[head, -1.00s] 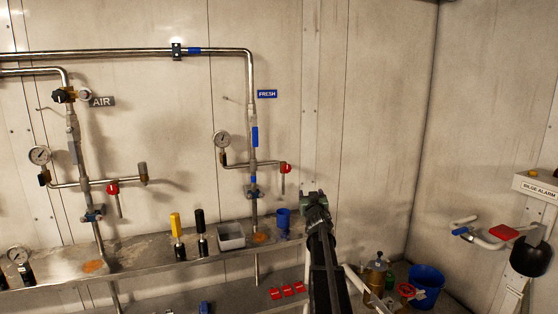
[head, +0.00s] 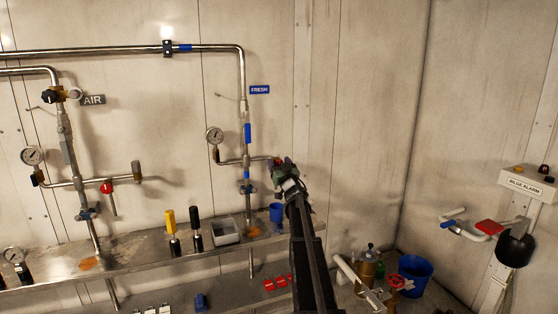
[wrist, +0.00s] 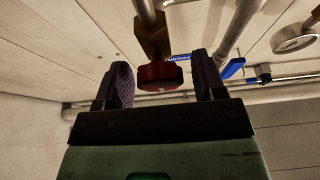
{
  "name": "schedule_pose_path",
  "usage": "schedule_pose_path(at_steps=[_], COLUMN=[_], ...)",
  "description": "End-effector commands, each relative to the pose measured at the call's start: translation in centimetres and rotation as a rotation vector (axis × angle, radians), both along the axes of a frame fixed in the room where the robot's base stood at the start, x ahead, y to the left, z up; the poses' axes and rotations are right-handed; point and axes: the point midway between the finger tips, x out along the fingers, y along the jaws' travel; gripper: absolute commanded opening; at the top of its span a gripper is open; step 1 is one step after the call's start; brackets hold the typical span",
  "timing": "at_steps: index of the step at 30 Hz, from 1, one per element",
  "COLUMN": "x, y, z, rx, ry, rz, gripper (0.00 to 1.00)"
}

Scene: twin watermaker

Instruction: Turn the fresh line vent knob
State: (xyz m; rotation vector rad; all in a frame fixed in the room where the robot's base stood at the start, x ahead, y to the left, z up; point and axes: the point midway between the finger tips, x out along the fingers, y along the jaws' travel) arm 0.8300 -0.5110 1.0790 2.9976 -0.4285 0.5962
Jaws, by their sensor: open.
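The red vent knob (wrist: 160,75) shows in the wrist view on a brass fitting (wrist: 153,38) at the end of a steel pipe. My gripper (wrist: 165,80) is open, with one dark ridged finger on each side of the knob in the picture. Gaps show between the knob and both fingers; I cannot tell how deep it sits between them. In the head view my gripper (head: 285,170) is at the right end of the fresh line's side branch and hides the knob. The blue FRESH label (head: 260,90) is on the wall above.
A pressure gauge (head: 214,135) and the vertical fresh pipe (head: 242,85) stand left of my gripper. Below are a shelf (head: 130,256), a blue cup (head: 276,212) and a grey tray (head: 225,232).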

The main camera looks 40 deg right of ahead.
Motion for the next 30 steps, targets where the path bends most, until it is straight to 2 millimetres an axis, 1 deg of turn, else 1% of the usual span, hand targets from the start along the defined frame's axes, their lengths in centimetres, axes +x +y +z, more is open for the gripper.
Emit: schedule_pose_path(at_steps=[6,8,15,16,18,24,30], x=[0.13,0.13,0.11,0.11,0.11,0.14,0.13], y=[-0.02,-0.02,-0.01,-0.01,-0.04,0.03,0.09], z=[-0.01,-0.01,-0.01,-0.01,0.01,0.03,-0.02], rx=[0.0,0.0,0.0,0.0,-0.022,-0.235,-0.243], ry=[0.0,0.0,0.0,0.0,0.006,0.069,0.071], rz=[0.0,0.0,0.0,0.0,-0.001,-0.001,0.0], gripper=[0.64,0.56,0.19,0.17,0.16,0.16,0.16])
